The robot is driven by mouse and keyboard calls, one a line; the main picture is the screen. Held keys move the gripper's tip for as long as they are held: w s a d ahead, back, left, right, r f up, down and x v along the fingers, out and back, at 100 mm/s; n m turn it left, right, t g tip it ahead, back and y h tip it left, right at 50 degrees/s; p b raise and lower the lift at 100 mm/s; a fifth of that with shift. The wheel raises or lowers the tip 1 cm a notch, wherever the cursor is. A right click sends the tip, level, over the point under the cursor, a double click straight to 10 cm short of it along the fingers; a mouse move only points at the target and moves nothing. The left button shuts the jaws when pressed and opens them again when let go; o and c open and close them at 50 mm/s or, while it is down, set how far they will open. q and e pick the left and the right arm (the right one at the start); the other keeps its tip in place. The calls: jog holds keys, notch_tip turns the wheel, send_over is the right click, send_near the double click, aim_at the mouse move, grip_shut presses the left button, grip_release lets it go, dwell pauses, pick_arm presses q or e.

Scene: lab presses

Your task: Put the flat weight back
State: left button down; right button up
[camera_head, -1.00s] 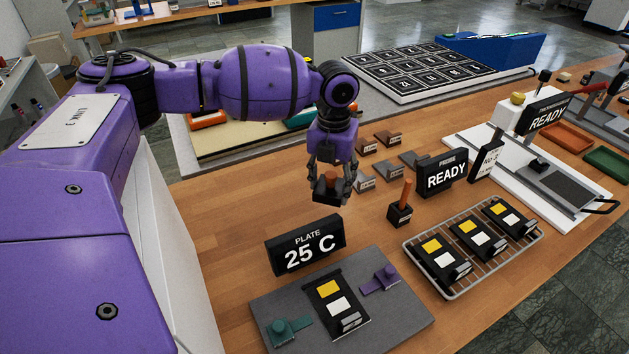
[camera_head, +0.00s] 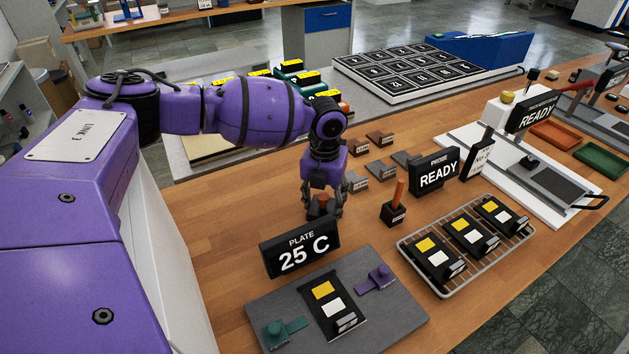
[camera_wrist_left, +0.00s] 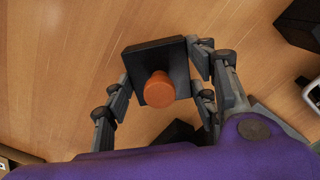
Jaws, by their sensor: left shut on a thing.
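The flat weight is a black square block with an orange knob. In the left wrist view the flat weight (camera_wrist_left: 180,62) sits between the fingers of my left gripper (camera_wrist_left: 160,92), which is shut on it, knob facing the camera. In the head view my left gripper (camera_head: 322,206) points down behind the "PLATE 25 C" sign (camera_head: 300,246). The sign partly hides the weight, and I cannot tell whether it touches the table. My right gripper is not in view.
A black block with an orange handle (camera_head: 394,212) stands right of the gripper. Several small labelled blocks (camera_head: 380,170) lie behind it. The "READY" probe sign (camera_head: 437,174) and a wire rack (camera_head: 402,248) are further right. The wooden table left of the gripper is clear.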

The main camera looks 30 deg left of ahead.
aim_at(324, 197)
pick_arm(q)
jog(key=c, duration=0.7)
grip_release()
jog(key=shift+f, duration=0.15)
jog(key=shift+c, duration=0.2)
notch_tip(324, 197, up, 12)
jog(key=shift+r, duration=0.25)
jog(key=shift+f, duration=0.1)
